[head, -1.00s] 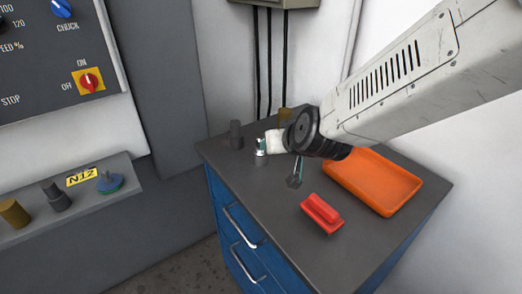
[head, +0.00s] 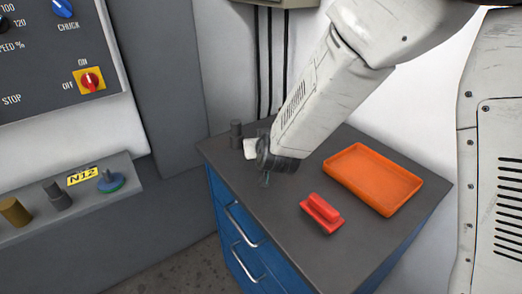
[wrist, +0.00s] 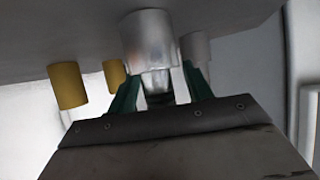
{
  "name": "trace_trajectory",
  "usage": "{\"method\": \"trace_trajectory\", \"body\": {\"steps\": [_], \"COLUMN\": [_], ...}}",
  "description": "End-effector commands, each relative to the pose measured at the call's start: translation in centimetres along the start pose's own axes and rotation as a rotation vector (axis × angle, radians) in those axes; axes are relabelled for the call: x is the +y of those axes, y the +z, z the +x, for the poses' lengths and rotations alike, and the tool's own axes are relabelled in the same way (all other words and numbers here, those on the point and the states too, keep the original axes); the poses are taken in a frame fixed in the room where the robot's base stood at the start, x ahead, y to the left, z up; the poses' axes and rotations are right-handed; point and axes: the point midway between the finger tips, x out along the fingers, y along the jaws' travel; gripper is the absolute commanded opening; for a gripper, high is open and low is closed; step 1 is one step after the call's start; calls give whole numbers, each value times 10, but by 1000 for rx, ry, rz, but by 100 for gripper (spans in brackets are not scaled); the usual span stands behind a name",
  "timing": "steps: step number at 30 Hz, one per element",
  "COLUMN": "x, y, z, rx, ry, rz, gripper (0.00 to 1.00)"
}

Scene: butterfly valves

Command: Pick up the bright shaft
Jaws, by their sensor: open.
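The bright shaft (wrist: 150,38) is a shiny silver cylinder with a narrower end. In the wrist view it stands on the grey cabinet top, which appears at the upper edge. My gripper (wrist: 160,88) is open, its green fingers to either side of the shaft's narrower end. I cannot tell whether they touch it.
Brass cylinders (wrist: 67,86) and a duller grey cylinder (wrist: 196,47) stand close by. A red block (head: 321,213) and an orange tray (head: 374,178) lie to the right. The front of the cabinet top is clear.

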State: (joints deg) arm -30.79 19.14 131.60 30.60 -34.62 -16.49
Motion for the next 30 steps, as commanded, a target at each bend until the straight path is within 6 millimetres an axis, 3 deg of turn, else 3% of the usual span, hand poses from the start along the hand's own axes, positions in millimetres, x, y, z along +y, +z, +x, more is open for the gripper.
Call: {"method": "trace_trajectory", "body": {"steps": [7, 12, 23, 30], "x": [0, 0, 0, 8], "y": [0, 0, -2, -17], "z": [1, 1, 1, -6], "rx": [0, 0, 3, 6], "ry": [0, 0, 0, 8], "rz": [0, 0, 1, 8], "gripper": [48, 0, 0, 0]}}
